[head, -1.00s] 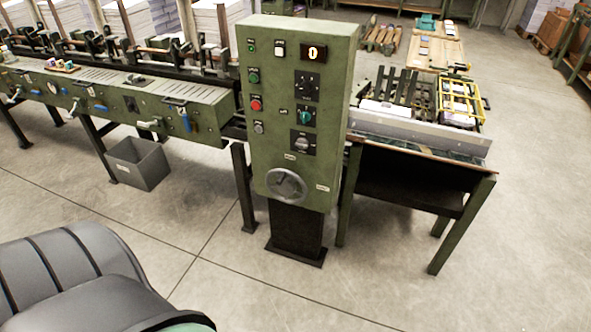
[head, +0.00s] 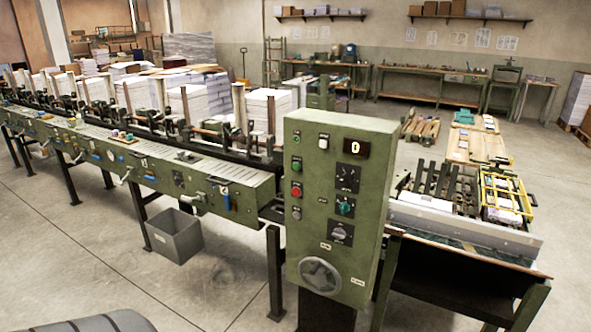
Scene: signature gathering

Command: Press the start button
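A green control cabinet (head: 370,195) stands upright in the middle of the head view, its front panel facing me. On its left column are a small green round piece (head: 296,138), a larger green button (head: 296,165), a red button (head: 296,190) and a grey button (head: 296,212). The labels are too small to read, so I cannot tell for certain which is the start button. A display (head: 355,147) at upper right shows 0. Neither gripper is in view.
A long green machine (head: 190,175) with paper stacks (head: 268,108) runs to the left. A handwheel (head: 320,275) sits low on the cabinet. A grey bin (head: 173,236) stands on the floor. A delivery table (head: 465,235) adjoins at right. Floor in front is clear.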

